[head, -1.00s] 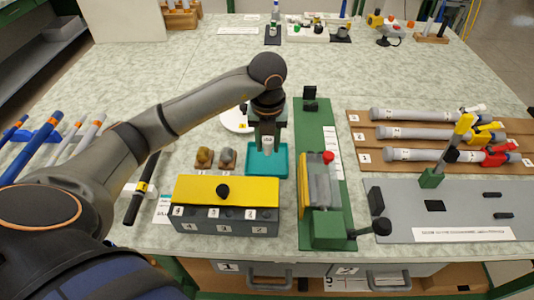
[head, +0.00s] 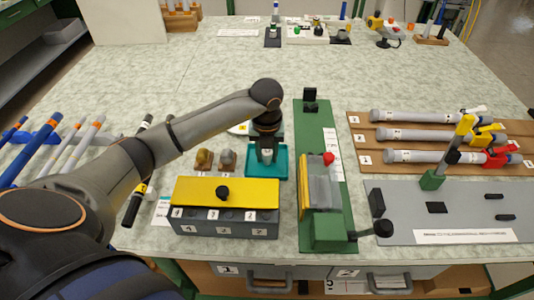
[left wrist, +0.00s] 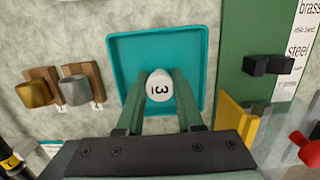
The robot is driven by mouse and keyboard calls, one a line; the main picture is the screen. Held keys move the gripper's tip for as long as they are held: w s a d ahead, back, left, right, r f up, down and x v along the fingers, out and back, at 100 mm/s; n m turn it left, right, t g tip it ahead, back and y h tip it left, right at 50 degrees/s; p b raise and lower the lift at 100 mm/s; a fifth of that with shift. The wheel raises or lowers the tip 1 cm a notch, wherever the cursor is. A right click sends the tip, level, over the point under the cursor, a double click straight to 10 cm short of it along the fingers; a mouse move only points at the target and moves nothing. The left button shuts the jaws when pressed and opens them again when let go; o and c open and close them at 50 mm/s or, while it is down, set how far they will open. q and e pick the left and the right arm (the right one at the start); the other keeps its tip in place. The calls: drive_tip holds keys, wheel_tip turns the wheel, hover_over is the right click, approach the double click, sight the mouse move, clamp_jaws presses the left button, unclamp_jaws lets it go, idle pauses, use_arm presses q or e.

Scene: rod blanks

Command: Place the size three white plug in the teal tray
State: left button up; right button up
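The white plug (left wrist: 159,86), marked with a 3, is between the fingertips of my left gripper (left wrist: 159,92). The fingers appear to touch it on both sides. The teal tray (left wrist: 196,34) lies right beneath the plug, which is over its inside. In the head view my left gripper (head: 266,148) points straight down into the area of the teal tray (head: 284,172), with the white plug (head: 267,156) low between its fingers. I cannot tell whether the plug touches the tray floor. My right gripper is not in view.
A brass piece (head: 204,158) and a grey piece (head: 227,159) stand left of the tray. A grey box with a yellow lid (head: 240,190) is in front. A green fixture (head: 311,130) stands close on the right. Labelled rods (head: 420,134) lie farther right.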

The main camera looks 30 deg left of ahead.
sight(267, 156)
use_arm(q)
drive_tip(key=o, duration=0.4)
drive_tip(key=shift+o, duration=0.2)
wheel_tip(267, 156, up, 12)
drive_tip(key=s+p, duration=0.1)
drive_tip(key=shift+s+d+r, duration=0.15)
drive_tip(key=shift+d, duration=0.2)
